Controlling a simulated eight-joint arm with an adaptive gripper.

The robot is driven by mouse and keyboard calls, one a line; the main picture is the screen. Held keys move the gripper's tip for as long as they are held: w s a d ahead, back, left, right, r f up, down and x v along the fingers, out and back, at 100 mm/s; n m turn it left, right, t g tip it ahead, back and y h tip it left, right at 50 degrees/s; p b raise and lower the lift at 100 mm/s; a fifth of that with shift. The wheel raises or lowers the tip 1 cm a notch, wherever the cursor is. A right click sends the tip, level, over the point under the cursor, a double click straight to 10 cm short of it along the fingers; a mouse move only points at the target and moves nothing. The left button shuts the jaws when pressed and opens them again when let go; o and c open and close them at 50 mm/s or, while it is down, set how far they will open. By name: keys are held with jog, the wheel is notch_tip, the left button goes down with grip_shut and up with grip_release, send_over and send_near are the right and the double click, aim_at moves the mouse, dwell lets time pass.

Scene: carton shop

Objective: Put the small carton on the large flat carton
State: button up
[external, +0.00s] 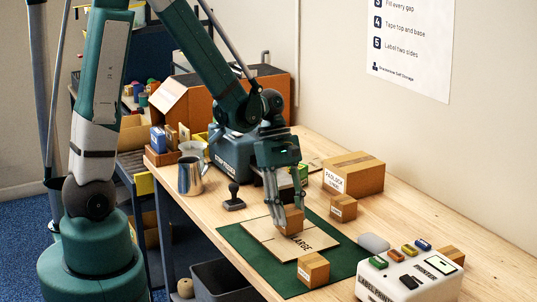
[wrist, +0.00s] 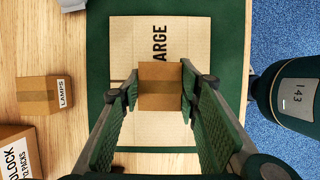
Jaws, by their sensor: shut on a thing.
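A small brown carton (external: 291,222) is held between the fingertips of my gripper (external: 289,212). The wrist view shows the small carton (wrist: 160,78) with a tape strip, pinched from both sides by my gripper (wrist: 160,92). The large flat carton (external: 265,240), printed "LARGE", lies on a green mat (external: 335,243). In the wrist view the flat carton (wrist: 132,42) lies directly beneath the held carton, which hides part of it. I cannot tell whether the small carton touches it or hangs just above.
Another small carton (external: 313,269) stands at the mat's front edge. A LAMPS carton (external: 343,207) and a larger PADLOCK box (external: 354,174) stand to the right. A white labelling device (external: 412,277), a stamp (external: 234,198) and a metal jug (external: 190,176) are also on the bench.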

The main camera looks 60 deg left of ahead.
jog(key=shift+f, duration=0.55)
jog(key=shift+f, duration=0.2)
jog(key=o, duration=0.9)
jog(key=shift+r, duration=0.1)
jog(key=shift+r, duration=0.1)
jog(key=p+v, duration=0.1)
jog(key=v, duration=1.1)
